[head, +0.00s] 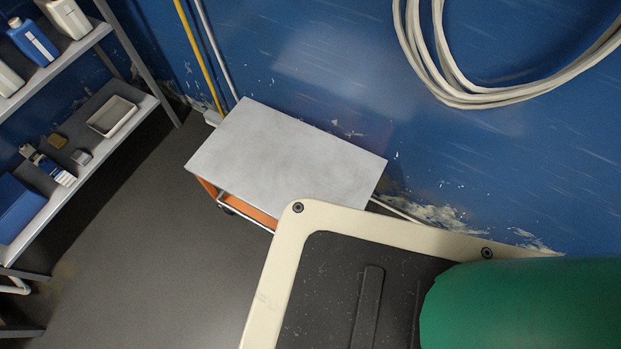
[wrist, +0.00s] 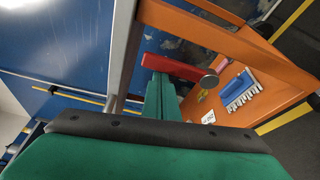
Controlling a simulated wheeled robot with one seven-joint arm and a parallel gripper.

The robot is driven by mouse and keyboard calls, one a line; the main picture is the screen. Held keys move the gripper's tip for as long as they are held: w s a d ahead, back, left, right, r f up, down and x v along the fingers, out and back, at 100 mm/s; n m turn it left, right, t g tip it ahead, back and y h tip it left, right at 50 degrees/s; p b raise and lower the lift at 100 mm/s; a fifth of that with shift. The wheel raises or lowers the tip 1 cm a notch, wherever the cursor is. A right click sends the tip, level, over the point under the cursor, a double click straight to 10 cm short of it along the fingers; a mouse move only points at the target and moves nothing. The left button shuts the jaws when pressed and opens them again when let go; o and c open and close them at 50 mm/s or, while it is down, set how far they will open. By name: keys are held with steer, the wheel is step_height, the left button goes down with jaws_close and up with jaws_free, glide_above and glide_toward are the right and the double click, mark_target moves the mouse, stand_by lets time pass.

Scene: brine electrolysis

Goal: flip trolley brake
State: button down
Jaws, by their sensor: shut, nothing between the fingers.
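The trolley (head: 290,150) stands against the blue wall in the head view, with a flat grey top and orange lower parts. In the wrist view its orange frame (wrist: 200,35) crosses the picture. A red bar (wrist: 175,68) with a round grey end juts out beside the frame; it looks like the brake lever. My gripper (wrist: 160,82) has its green fingers shut and empty. Its tips are right at the red bar in the picture; whether they touch it I cannot tell. My gripper does not show in the head view, and the trolley's lower parts are mostly hidden there.
A blue-and-white brush-like item (wrist: 238,88) lies on an orange panel in the wrist view. In the head view, a shelf rack (head: 100,130) with bottles and a tray stands at the left. A cable coil (head: 450,80) hangs on the wall. Grey floor (head: 150,270) is clear between rack and trolley.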

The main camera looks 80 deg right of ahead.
steer(key=shift+s, duration=0.45)
stand_by(0.3)
steer(key=w, duration=0.5)
steer(key=s+a, duration=0.1)
steer(key=a, duration=0.8)
steer(key=shift+s, duration=0.2)
